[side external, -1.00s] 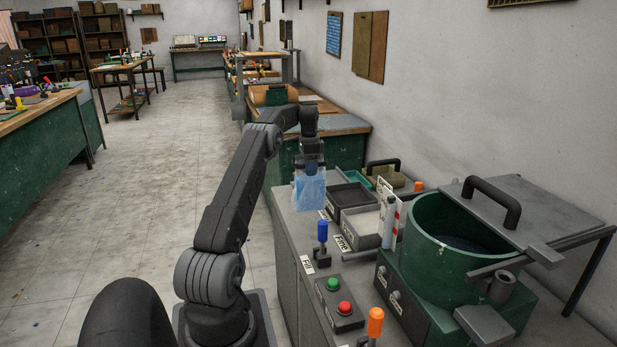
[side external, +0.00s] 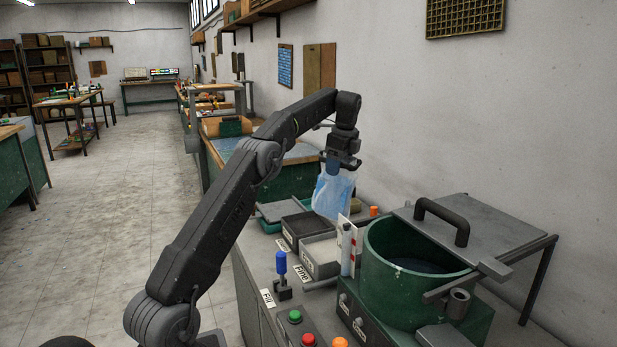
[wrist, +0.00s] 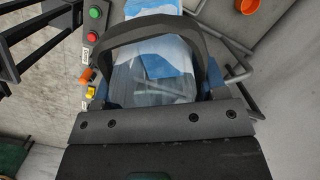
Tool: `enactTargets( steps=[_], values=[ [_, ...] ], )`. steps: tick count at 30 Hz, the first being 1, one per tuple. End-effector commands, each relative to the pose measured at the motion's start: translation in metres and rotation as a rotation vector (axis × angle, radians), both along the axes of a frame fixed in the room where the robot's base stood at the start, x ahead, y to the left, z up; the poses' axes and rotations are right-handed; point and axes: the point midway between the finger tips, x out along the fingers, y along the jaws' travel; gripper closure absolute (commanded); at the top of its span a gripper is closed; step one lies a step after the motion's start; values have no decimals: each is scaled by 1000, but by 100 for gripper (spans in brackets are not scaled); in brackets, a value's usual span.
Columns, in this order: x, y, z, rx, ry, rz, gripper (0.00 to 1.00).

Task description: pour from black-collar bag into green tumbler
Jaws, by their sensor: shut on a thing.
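A pale blue and white translucent bag (side external: 333,195) hangs tilted from my gripper (side external: 337,163), which is shut on its top. In the wrist view the bag (wrist: 168,60) lies between the blue fingertips, and a dark curved band (wrist: 135,40), possibly its collar, arches across it. The bag's mouth and contents are not clear. The green tumbler (side external: 400,292) stands to the right and nearer the side camera, with dark material visible inside its open top. The bag is apart from it, above the bench and behind the tumbler's left rim.
Fine-labelled grey bin (side external: 318,262) and a dark tray (side external: 300,230) sit under the bag. A white-and-red upright marker (side external: 347,250) stands between bag and tumbler. A grey handled lid (side external: 485,225) covers the tumbler's far right side. Blue-knobbed lever (side external: 281,265) and buttons (side external: 295,316) stand in front.

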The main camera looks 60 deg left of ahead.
Motion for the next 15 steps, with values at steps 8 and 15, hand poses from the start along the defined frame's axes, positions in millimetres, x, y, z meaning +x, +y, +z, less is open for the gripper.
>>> enactTargets(
  steps=[8,15],
  values=[
    [22,-91,55,49,33,-294,93],
    [24,-137,81,70,56,-442,93]
  ],
)
